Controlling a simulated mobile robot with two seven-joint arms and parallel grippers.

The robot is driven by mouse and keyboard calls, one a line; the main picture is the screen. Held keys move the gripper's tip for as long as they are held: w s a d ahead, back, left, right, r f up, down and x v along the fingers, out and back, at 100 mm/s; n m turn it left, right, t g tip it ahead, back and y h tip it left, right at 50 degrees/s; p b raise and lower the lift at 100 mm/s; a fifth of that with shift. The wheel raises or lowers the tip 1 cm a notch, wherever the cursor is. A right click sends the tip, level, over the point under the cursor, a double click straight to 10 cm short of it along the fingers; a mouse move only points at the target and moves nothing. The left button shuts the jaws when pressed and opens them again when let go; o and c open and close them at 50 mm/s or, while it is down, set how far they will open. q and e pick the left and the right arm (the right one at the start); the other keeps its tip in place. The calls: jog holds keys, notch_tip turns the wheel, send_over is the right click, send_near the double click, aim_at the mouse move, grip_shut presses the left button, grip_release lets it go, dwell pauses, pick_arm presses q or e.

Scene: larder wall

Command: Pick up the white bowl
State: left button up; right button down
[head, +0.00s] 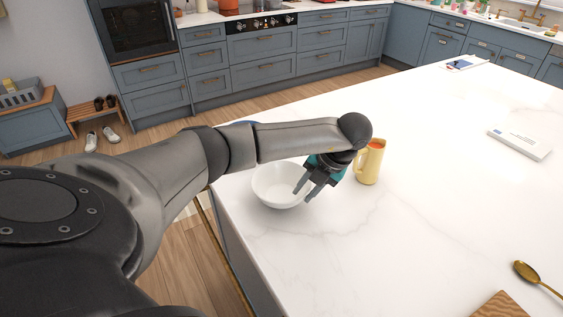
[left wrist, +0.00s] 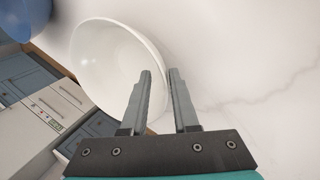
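The white bowl (head: 272,188) stands upright and empty on the white countertop, near its left edge. My left gripper (head: 304,188) points down at the bowl's right side, with a gap between its two fingers. In the left wrist view the fingers (left wrist: 160,75) are apart; one overlaps the inside of the bowl (left wrist: 100,55) and the other is over the outside of the rim. Whether either finger touches the bowl wall I cannot tell. My right gripper is not in view.
A yellow mug (head: 370,163) with something orange inside stands close to the right of my left gripper. A blue object (left wrist: 22,18) is partly visible beyond the bowl. A white box (head: 520,143), a golden spoon (head: 538,277) and a wooden board (head: 498,306) lie farther right.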

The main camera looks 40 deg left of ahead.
pick_arm(q)
grip_shut()
dwell(1.0)
